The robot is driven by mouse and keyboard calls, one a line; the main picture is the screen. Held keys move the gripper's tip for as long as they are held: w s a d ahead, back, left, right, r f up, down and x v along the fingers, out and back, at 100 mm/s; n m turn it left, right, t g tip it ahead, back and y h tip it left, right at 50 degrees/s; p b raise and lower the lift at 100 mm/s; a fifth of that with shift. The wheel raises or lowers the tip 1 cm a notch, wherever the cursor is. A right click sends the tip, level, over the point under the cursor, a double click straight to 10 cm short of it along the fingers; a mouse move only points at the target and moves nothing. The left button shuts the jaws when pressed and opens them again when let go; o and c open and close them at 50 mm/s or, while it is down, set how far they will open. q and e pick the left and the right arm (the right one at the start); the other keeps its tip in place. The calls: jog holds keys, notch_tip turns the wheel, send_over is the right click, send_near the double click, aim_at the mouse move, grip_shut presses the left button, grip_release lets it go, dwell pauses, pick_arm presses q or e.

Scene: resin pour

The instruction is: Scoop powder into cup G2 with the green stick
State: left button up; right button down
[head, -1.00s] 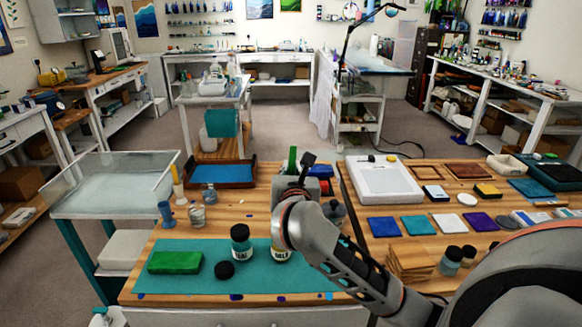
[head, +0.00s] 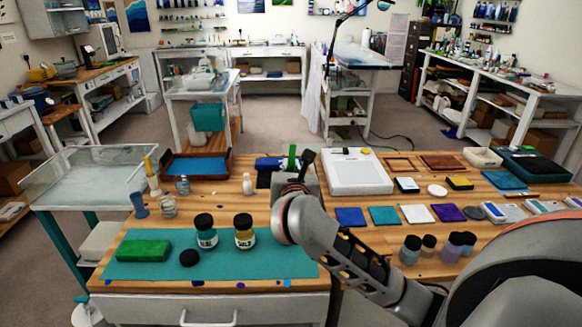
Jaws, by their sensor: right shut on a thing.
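My right gripper (head: 293,178) is seen from behind above the table, right of the mat and in front of the white lightbox-like panel's left side. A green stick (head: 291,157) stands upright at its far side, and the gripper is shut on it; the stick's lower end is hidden. Small clear cups (head: 168,206) stand behind the mat; I cannot read which is G2.
A green block (head: 144,250) lies on the mat. A blue cup (head: 139,205), a yellow stick (head: 148,166) and a white bottle (head: 247,184) stand farther back. A blue-lined tray (head: 197,167) is behind them. Several small bottles (head: 410,250) stand right of my arm.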

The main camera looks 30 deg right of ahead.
notch_tip(320, 180, down, 11)
jog(key=b, duration=0.8)
dwell(0.5)
dwell(0.7)
notch_tip(320, 180, up, 6)
jog(key=d+p, duration=0.1)
jog(key=p, duration=0.3)
jog(key=shift+w+r, duration=0.25)
jog(key=shift+w, duration=0.1)
dwell(0.4)
